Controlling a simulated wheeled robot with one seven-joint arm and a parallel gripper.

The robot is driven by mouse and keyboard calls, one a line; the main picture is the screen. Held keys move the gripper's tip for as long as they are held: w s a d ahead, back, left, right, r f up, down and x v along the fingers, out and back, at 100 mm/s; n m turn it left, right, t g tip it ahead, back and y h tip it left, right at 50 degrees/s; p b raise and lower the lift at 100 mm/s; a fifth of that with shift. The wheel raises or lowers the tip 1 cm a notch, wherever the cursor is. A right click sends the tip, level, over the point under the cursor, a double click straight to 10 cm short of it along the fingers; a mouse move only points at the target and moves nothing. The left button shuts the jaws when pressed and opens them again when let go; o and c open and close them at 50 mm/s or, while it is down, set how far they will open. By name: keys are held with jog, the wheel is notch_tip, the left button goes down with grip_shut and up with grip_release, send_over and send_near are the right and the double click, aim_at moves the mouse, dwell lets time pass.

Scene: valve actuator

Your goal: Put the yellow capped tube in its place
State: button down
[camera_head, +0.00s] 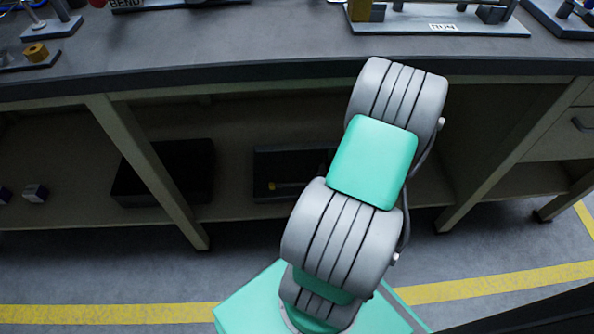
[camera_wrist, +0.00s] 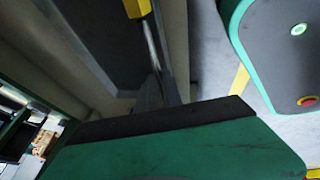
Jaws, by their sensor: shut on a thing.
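The yellow capped tube (camera_wrist: 152,45) shows in the wrist view as a thin metallic shaft with a yellow cap (camera_wrist: 137,8) at the top edge. My gripper (camera_wrist: 158,88) has its dark fingers closed around the lower end of the shaft, with the cap pointing away from it. In the head view my gripper is hidden behind my arm. A small yellow-ended piece (camera_head: 280,186) shows there against a dark bin, left of my arm; I cannot tell if it is the same tube. The tube's place cannot be made out.
The grey workbench (camera_head: 250,45) crosses the head view, with a RUN-labelled fixture (camera_head: 440,27) and a BEND sign (camera_head: 126,4) at its back. Below it, dark bins (camera_head: 165,172) (camera_head: 262,165) stand on a shelf between slanted legs (camera_head: 150,170). Floor is open in front.

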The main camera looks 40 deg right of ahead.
jog(key=b, duration=0.5)
send_over(298, 181)
jog(key=s, duration=0.2)
jog(key=f, duration=0.8)
jog(key=shift+w+d+f, duration=0.15)
jog(key=shift+d, duration=0.25)
jog(key=shift+w+f+b, duration=0.2)
jog(key=shift+f+b, duration=0.3)
jog(key=shift+f, duration=0.4)
jog(key=shift+w+f+b, duration=0.2)
jog(key=shift+f+b, duration=0.25)
jog(key=shift+f, duration=0.45)
jog(key=shift+f, duration=0.2)
jog(key=c, duration=1.6)
grip_release()
jog(key=shift+s, duration=0.1)
jog(key=shift+o, duration=0.5)
jog(key=shift+s+a, duration=0.1)
jog(key=shift+s, duration=0.05)
jog(key=p+v, duration=0.5)
jog(key=v, duration=0.7)
jog(key=shift+r, duration=0.2)
